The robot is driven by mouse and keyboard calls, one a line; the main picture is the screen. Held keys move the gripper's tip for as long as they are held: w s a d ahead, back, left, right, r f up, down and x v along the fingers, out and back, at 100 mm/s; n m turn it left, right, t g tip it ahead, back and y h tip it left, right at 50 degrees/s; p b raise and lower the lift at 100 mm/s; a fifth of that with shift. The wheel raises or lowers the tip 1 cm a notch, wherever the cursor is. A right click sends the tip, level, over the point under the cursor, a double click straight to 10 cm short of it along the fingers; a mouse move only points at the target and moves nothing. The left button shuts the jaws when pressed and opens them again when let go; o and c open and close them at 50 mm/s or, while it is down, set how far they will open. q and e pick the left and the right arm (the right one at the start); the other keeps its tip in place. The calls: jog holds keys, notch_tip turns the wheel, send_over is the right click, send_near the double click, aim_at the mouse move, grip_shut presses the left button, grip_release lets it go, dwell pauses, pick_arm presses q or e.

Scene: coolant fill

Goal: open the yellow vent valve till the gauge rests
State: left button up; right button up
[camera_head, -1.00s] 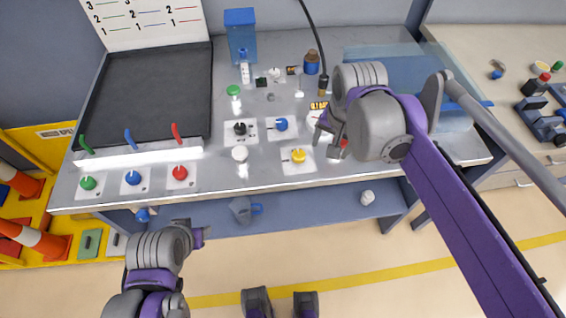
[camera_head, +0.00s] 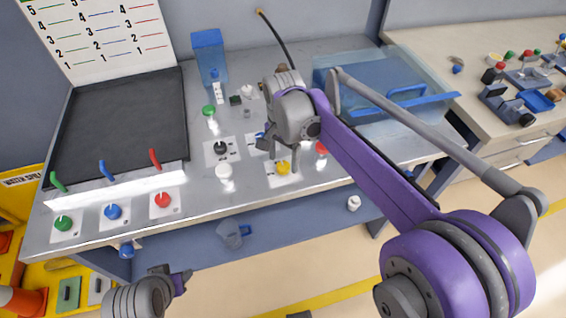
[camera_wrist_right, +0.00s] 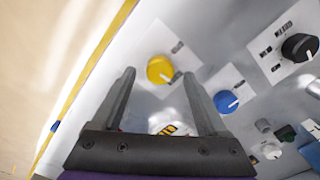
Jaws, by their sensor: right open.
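The yellow vent valve (camera_head: 283,168) is a round yellow knob on a white plate near the front edge of the steel bench. It also shows in the right wrist view (camera_wrist_right: 160,70), just beyond and between the fingertips. My right gripper (camera_head: 266,147) is above the bench close behind the yellow knob. In the right wrist view its two fingers (camera_wrist_right: 158,85) are spread with nothing between them. My left gripper (camera_head: 181,280) is low in front of the bench, and its finger opening is not clear. The gauge cannot be made out; my right arm covers part of the bench.
A blue knob (camera_wrist_right: 226,102) and a black knob (camera_wrist_right: 299,47) sit near the yellow one. A white knob (camera_head: 223,171) stands left of it, and a red one (camera_head: 321,148) right. A translucent blue box (camera_head: 385,85) stands at the back right.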

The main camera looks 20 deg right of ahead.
jog(key=shift+f, duration=1)
grip_shut()
